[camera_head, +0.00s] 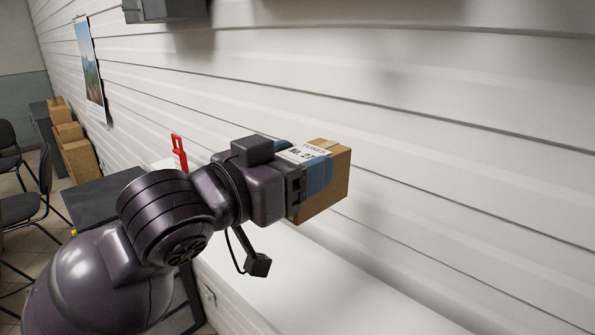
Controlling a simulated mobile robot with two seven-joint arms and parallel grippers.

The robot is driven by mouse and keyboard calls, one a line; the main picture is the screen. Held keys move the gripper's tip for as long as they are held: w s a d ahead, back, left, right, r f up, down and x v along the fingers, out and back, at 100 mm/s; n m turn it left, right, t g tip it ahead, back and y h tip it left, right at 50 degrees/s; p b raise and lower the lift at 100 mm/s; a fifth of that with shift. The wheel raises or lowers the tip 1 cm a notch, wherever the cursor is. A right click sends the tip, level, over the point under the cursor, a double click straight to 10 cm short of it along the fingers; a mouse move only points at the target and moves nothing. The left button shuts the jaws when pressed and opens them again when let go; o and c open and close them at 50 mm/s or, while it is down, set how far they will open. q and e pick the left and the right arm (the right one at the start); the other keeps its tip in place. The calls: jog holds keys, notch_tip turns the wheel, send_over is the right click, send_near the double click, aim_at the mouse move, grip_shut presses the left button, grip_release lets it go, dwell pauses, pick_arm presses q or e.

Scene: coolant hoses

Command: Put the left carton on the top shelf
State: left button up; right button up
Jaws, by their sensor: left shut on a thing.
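My left gripper (309,181) is shut on a brown carton (335,183) with a white printed label on its top. The carton is held in the air, above a white surface and in front of the white slatted wall. The gripper covers the carton's left part. My right gripper is not in view. I cannot tell whether the grey piece (165,9) high on the wall, cut by the top edge, is a shelf.
The white surface (345,285) below the carton is clear where it shows. A red object (179,153) stands behind my arm. Several brown boxes (75,145) and black chairs (30,205) are at the far left. A poster (90,68) hangs on the wall.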

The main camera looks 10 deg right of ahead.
pick_arm(q)
jog(key=shift+r+p, duration=0.9)
jog(key=shift+p, duration=0.15)
jog(key=shift+r, duration=0.6)
